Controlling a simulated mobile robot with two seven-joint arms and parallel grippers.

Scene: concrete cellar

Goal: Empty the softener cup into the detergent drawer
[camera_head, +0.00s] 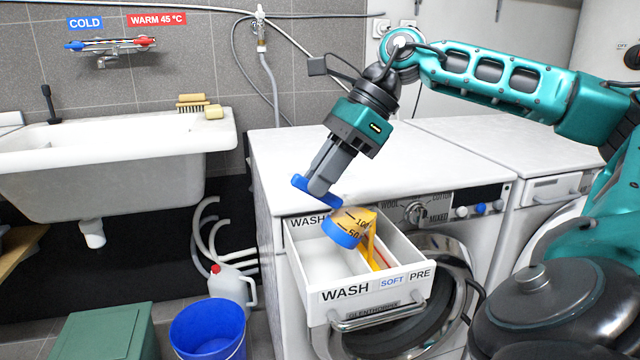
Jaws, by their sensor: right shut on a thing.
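My right gripper (322,180) points down over the open detergent drawer, shut on a blue bar that looks like the softener cup's handle. The softener cup (352,222) is orange-brown with dark measuring marks and a blue end. It is strongly tilted, just below the fingertips and over the drawer. I cannot tell whether liquid is in it or flowing out. The white detergent drawer (345,293) is pulled out, its front labelled WASH, SOFT and PRE. A yellow piece (371,250) shows inside, beside and below the cup, partly hidden. My left gripper is out of view.
A white washing machine (285,245) stands behind the drawer, another appliance (550,190) to its right. A sink (100,165) is at left. A blue bucket (205,325), a white jug (230,288) and a green box (105,335) stand below.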

